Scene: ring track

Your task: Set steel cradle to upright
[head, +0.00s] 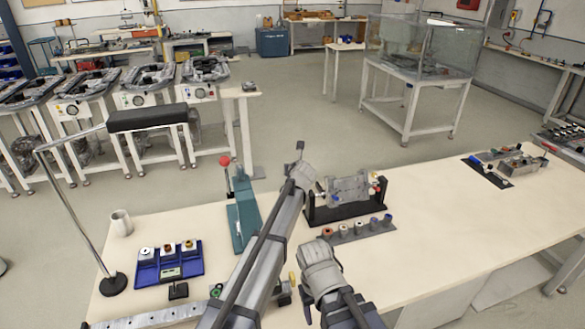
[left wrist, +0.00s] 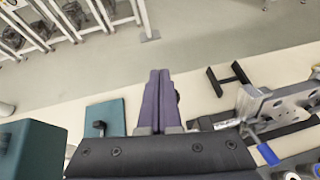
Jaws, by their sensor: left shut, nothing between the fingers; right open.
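The steel cradle (head: 349,189) is a grey metal plate held between the end posts of a black stand (head: 346,212) near the table's back edge. In the left wrist view the cradle (left wrist: 288,105) is at the right, with holes in its face; its exact tilt is hard to tell. My left gripper (head: 300,152) is just left of the cradle, apart from it. Its dark fingers (left wrist: 158,100) are shut together with nothing between them. My right gripper (head: 327,234) is in front of the stand, low over the table, open; its fingers are poorly seen.
A teal lever press (head: 243,215) with a red knob stands left of my left arm. A rack of several small cylinders (head: 356,231) lies before the stand. A blue tray (head: 168,263) and a mug (head: 121,223) are at left.

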